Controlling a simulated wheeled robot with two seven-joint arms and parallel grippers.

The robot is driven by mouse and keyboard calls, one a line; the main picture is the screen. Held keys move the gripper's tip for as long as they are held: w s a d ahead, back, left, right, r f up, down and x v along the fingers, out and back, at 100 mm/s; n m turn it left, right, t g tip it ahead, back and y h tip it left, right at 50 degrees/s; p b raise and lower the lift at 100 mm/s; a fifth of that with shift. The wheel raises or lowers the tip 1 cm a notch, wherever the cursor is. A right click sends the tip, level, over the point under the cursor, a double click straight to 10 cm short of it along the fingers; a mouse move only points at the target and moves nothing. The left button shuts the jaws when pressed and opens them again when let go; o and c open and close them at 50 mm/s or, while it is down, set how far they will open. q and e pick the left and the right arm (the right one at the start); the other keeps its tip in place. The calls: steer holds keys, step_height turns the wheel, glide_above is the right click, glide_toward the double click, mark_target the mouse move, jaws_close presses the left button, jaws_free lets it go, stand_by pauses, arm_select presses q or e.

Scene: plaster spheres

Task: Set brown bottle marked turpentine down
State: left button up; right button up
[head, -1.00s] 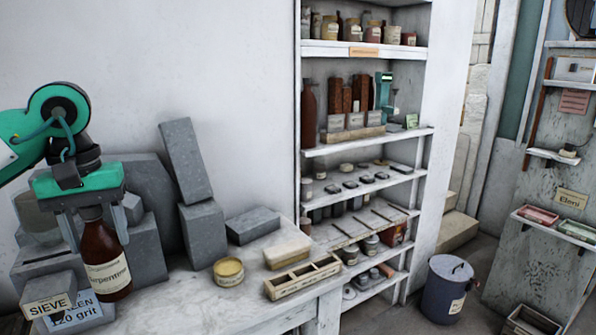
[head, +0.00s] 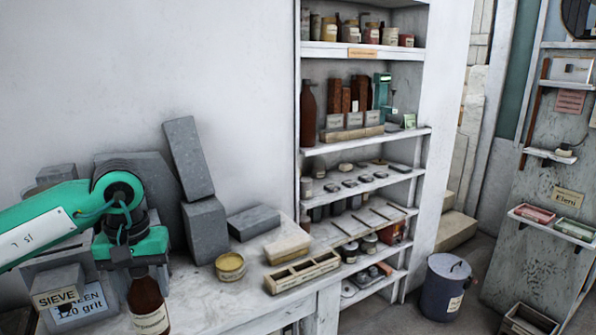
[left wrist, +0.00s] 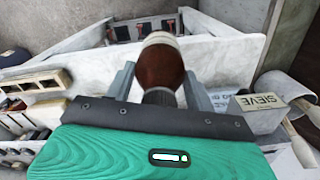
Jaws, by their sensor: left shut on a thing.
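The brown bottle (head: 147,297) has a pale label, its text only partly readable here. It hangs roughly upright below my left gripper (head: 143,276), at the near front of the worktop. The left gripper is shut on the bottle's upper part. The bottle also shows in the left wrist view (left wrist: 160,66), between the two grey fingers (left wrist: 160,85). The bottle's base is at the lower edge of the head view, so I cannot tell whether it touches the white worktop (head: 205,312). My right gripper is not in view.
A box labelled SIEVE (head: 58,292) stands close left of the bottle. A yellow tin (head: 230,267), a divided wooden tray (head: 302,272) and grey blocks (head: 205,232) stand to the right and behind. Bare worktop lies right of the bottle.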

arm_select(q)
steer(key=s+d+f+m, duration=0.1)
steer(key=d+f, duration=0.2)
steer(key=f, duration=0.4)
steer(key=s+d+f+m, duration=0.1)
steer(key=d+f, duration=0.2)
steer(key=f, duration=0.5)
steer(key=shift+s+f+m, duration=0.15)
steer(key=shift+s+m, duration=0.1)
steer(key=shift+m, duration=0.15)
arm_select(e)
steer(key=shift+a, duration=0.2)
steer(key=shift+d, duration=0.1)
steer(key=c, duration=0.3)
arm_select(q)
steer(key=shift+r, duration=0.2)
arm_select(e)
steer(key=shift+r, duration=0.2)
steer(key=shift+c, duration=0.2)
